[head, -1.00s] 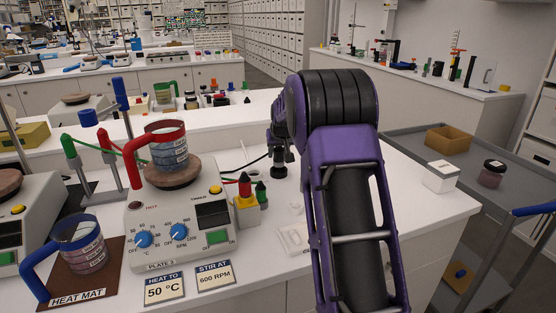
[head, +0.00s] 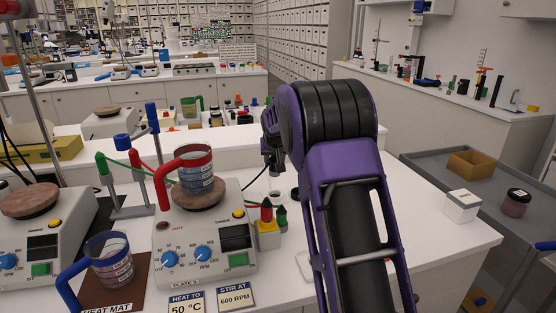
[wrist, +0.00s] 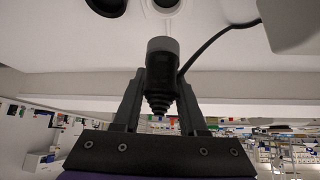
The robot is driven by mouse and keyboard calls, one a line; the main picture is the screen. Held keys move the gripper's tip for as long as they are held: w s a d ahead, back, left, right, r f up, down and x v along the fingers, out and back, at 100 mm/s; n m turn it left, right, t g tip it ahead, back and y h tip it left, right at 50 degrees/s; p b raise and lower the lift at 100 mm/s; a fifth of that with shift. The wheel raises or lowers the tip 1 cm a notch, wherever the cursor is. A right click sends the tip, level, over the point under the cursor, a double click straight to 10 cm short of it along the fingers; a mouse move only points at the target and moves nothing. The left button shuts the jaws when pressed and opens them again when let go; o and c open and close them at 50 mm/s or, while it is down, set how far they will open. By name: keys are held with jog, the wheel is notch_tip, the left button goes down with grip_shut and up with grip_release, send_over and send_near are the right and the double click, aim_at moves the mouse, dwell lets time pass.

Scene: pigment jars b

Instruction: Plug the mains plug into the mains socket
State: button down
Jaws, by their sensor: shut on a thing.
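The mains plug (wrist: 160,70) is a dark cylinder with a grey end and a stepped, tapering sleeve. My gripper (wrist: 158,85) is shut on it, one finger on each side. The grey end points at a white surface and appears clear of it. A dark round opening with a pale rim (wrist: 166,5), cut by the top edge of the wrist view, may be the mains socket; I cannot be sure. In the head view my gripper (head: 272,158) is above the bench, left of my purple arm, and the plug is hard to make out there.
A dark cable (wrist: 215,38) runs beside the plug. A hotplate (head: 205,240) with a red-handled beaker (head: 196,170) stands left of my arm. A white box (head: 461,206) sits on the bench at right.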

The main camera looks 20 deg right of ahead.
jog(key=shift+f, duration=0.1)
jog(key=b, duration=0.4)
send_over(275, 194)
jog(key=shift+w+f, duration=0.1)
jog(key=shift+f, duration=2.7)
jog(key=shift+f+b, duration=0.9)
jog(key=shift+f, duration=0.45)
jog(key=shift+c, duration=1.9)
grip_release()
jog(key=p+v, duration=0.1)
jog(key=v, duration=1.6)
jog(key=shift+s+a+p, duration=0.2)
jog(key=shift+s+p, duration=0.05)
jog(key=shift+p, duration=0.05)
jog(key=shift+r, duration=0.1)
